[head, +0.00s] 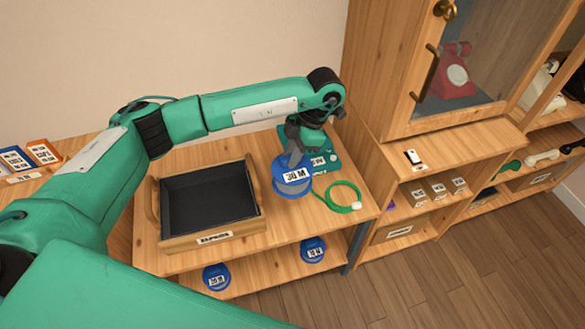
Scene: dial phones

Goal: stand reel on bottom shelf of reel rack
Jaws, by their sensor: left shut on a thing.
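My left gripper (296,157) reaches down from its bent wrist and is shut on a blue reel (280,187) with a white label. The reel is at the right part of the wooden rack's top (300,228); I cannot tell whether it touches the surface. The gripper hides part of its upper side. The rack's bottom shelf (262,277) shows below the front edge. A blue reel (216,276) stands there at left and another (313,249) at right, with a gap between them. My right gripper is out of view.
A dark tray with wooden rim (211,240) fills the top's left part. A coiled green cord (343,208) lies right of the held reel, a teal object (328,164) behind it. A glass-door cabinet (405,85) stands at right. Open floor (430,280) lies front right.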

